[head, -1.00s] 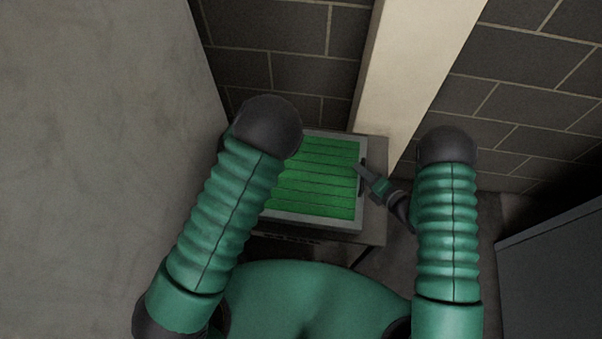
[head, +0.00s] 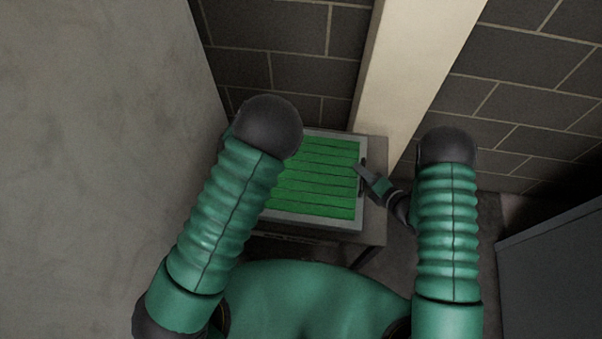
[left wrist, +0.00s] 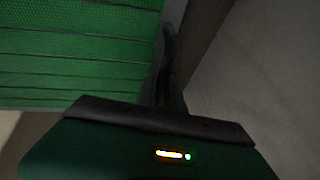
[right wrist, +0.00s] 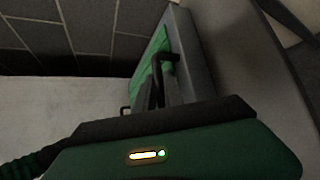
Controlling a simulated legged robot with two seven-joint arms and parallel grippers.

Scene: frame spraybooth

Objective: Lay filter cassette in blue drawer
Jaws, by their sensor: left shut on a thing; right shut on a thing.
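The filter cassette (head: 320,185) is a flat panel with green pleats and a grey frame, with a dark handle on its side. My right gripper (head: 362,174) is shut on the handle at its right edge; that handle (right wrist: 170,57) also shows in the right wrist view. My left gripper (left wrist: 168,92) is shut on the dark handle at the opposite side, seen in the left wrist view. In the head view my left arm hides that gripper and the cassette's left part. I see no blue drawer in any view.
A grey-brown table (head: 376,226) shows below and around the cassette; I cannot tell whether they touch. A pale pillar (head: 415,60) and dark block wall (head: 285,40) stand behind. A grey wall (head: 110,130) is at left, a dark cabinet (head: 555,265) at right.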

